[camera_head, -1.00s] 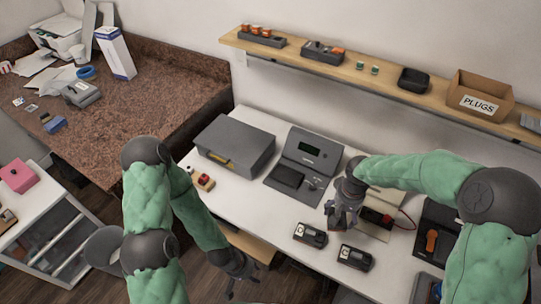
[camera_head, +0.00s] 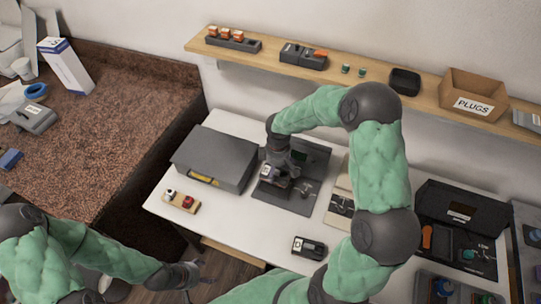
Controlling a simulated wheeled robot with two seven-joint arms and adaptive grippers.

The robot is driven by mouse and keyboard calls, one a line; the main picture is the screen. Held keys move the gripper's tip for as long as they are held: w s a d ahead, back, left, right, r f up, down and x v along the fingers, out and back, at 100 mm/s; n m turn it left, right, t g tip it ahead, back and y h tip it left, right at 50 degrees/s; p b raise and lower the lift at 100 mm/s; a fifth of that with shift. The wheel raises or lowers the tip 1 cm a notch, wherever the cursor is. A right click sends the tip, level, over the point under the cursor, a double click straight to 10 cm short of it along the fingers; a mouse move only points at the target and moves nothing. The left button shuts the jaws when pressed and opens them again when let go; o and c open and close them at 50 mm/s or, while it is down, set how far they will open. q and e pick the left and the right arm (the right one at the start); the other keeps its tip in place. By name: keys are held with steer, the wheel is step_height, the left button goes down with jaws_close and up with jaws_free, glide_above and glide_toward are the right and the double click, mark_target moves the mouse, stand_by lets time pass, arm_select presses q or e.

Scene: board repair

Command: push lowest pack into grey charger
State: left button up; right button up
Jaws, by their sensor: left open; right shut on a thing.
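The grey charger (camera_head: 314,151), a dark grey unit with a flat base, stands at the back of the white table and is partly hidden by my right arm. My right gripper (camera_head: 272,176) is shut on a small dark pack (camera_head: 267,171) with a pale label, held at the left part of the charger's base. I cannot tell whether the pack touches the charger. Another dark pack (camera_head: 309,247) with a pale label lies near the table's front edge. My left gripper (camera_head: 186,275) is open, low beside the table's front left edge.
A grey case (camera_head: 212,160) stands left of the charger, with a small wooden block (camera_head: 181,201) in front. An open black case (camera_head: 459,228) is at the right. A shelf (camera_head: 350,80) runs along the wall.

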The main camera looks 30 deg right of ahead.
steer(key=shift+w+d, duration=0.2)
steer(key=shift+w, duration=0.05)
steer(key=shift+s+f+b, duration=0.15)
steer(key=shift+f+b, duration=1.85)
steer(key=shift+f, duration=0.6)
steer(key=shift+f+b, duration=0.65)
steer(key=shift+f, duration=0.4)
stand_by(1.4)
steer(key=o, duration=1)
steer(key=shift+r, duration=0.2)
